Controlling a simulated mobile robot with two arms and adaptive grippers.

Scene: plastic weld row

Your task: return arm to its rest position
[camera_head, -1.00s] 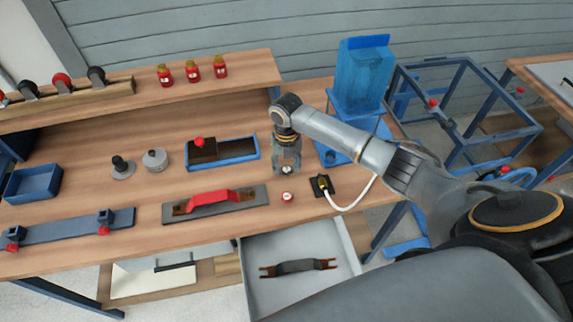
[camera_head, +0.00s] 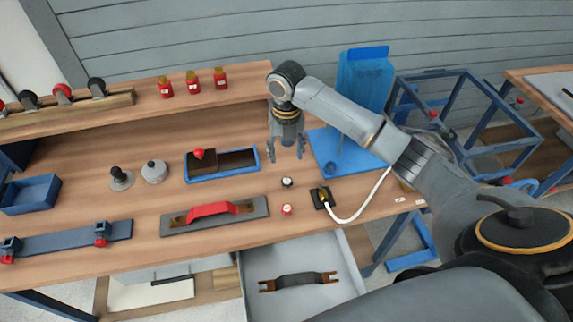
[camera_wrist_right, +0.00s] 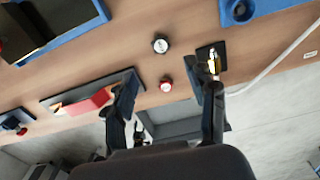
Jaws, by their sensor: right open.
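My right gripper (camera_head: 287,147) hangs above the workbench (camera_head: 130,210), fingers pointing down, open and empty. A small dark knob with a pale top (camera_head: 287,182) stands on the bench just below it, apart from the fingers. A small red-and-white knob (camera_head: 287,210) stands nearer the front edge. In the right wrist view the spread fingers of the right gripper (camera_wrist_right: 166,98) have nothing between them. The dark knob (camera_wrist_right: 160,44) and the red one (camera_wrist_right: 166,84) show beyond them. My left gripper is not in view.
A black socket plate (camera_head: 323,198) with a white cable is right of the knobs. A blue stand (camera_head: 363,85) rises behind my right arm. A red-handled tool (camera_head: 213,212) and a blue tray (camera_head: 222,164) lie left. An open drawer (camera_head: 300,258) juts out below the front edge.

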